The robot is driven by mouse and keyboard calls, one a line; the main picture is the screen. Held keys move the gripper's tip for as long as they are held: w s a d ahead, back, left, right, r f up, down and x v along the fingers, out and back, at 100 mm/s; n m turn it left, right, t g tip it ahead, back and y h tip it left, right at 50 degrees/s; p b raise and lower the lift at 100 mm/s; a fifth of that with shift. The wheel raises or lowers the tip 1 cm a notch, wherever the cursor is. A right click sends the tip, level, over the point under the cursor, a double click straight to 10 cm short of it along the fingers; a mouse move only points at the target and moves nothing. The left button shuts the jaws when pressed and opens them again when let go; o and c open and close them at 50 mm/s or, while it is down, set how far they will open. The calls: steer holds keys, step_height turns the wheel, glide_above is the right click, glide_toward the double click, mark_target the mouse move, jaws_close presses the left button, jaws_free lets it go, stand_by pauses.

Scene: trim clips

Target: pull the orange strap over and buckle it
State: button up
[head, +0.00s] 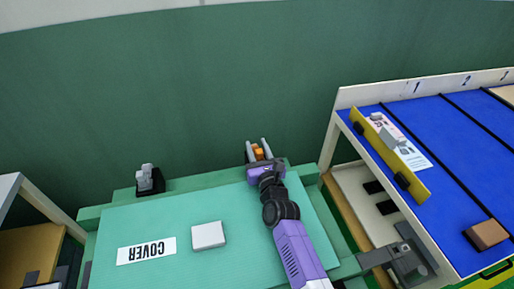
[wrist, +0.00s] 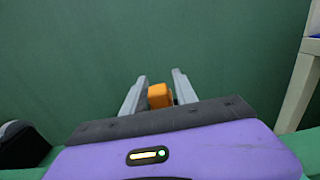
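The orange strap (head: 258,153) shows as a small orange piece at the far edge of the green bench top. It also shows in the wrist view (wrist: 159,96). My gripper (head: 258,147) reaches there, with its two grey fingers (wrist: 160,86) on either side of the orange piece. The rest of the strap is hidden by my gripper. A black base with grey upright parts (head: 149,178), perhaps the buckle, stands at the bench's far left edge.
A white block (head: 208,235) and a white COVER label (head: 146,250) lie on the green bench top (head: 180,212). A sloped blue rack (head: 455,135) with a yellow bar (head: 400,162) stands at the right. A green wall (head: 180,90) rises behind.

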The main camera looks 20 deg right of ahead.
jaws_close()
stand_by(1.2)
